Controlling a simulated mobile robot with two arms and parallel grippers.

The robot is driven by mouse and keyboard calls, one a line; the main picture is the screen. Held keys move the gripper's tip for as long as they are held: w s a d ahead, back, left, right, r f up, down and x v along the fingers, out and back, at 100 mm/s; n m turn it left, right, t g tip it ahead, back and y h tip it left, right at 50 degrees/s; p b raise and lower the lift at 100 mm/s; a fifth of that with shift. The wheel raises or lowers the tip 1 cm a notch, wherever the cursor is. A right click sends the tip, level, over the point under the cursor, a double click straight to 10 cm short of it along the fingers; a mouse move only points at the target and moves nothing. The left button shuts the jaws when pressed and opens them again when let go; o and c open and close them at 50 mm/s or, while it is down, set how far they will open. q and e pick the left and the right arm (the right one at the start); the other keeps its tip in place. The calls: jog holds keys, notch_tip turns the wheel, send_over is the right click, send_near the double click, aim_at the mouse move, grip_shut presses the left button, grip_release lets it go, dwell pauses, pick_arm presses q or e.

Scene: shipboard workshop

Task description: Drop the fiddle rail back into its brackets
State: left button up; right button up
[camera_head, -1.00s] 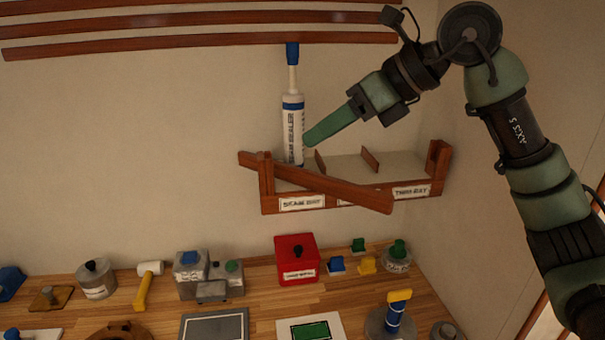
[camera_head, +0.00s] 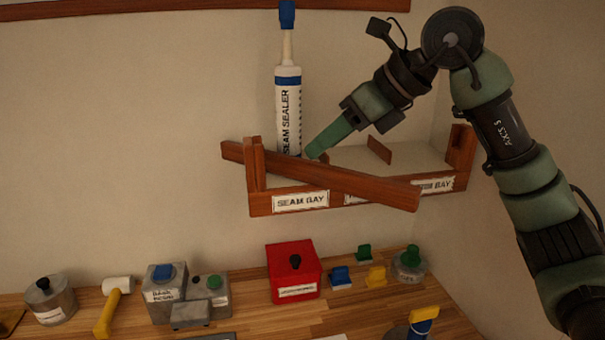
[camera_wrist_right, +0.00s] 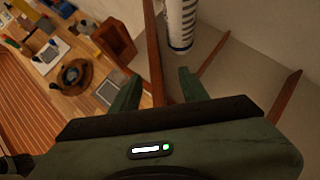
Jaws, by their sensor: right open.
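The fiddle rail (camera_head: 345,182), a reddish-brown wooden bar, lies slanted across the front of the wall shelf (camera_head: 262,205). Its left end sticks out past the left bracket (camera_head: 256,165); its right end hangs lower, in front of the label strip and short of the right bracket (camera_head: 460,148). My right gripper (camera_head: 311,152) is just above the rail, beside the seam sealer tube (camera_head: 288,115). In the right wrist view the fingers of my right gripper (camera_wrist_right: 157,90) are apart, with the rail (camera_wrist_right: 153,50) running between them. Contact cannot be told. My left gripper is not in view.
The sealer tube (camera_wrist_right: 181,25) stands upright close to the fingers. A thin divider (camera_head: 379,149) crosses the shelf; the bays right of the tube look empty. Below, the workbench (camera_head: 335,318) holds a red box (camera_head: 293,272), a mallet (camera_head: 114,300) and several small items.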

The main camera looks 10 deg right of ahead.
aim_at(304, 160)
jog(key=shift+w+a+f+p, duration=0.15)
jog(key=shift+a+f+p, duration=0.15)
jog(key=shift+a+f, duration=0.3)
jog(key=p+x, duration=0.1)
jog(key=x, duration=0.2)
jog(key=shift+w+a+f, duration=0.15)
jog(key=shift+a+f, duration=0.1)
jog(key=shift+a, duration=0.05)
jog(key=shift+w+a+f, duration=0.25)
jog(key=shift+f, duration=0.1)
jog(key=shift+s, duration=0.1)
grip_shut()
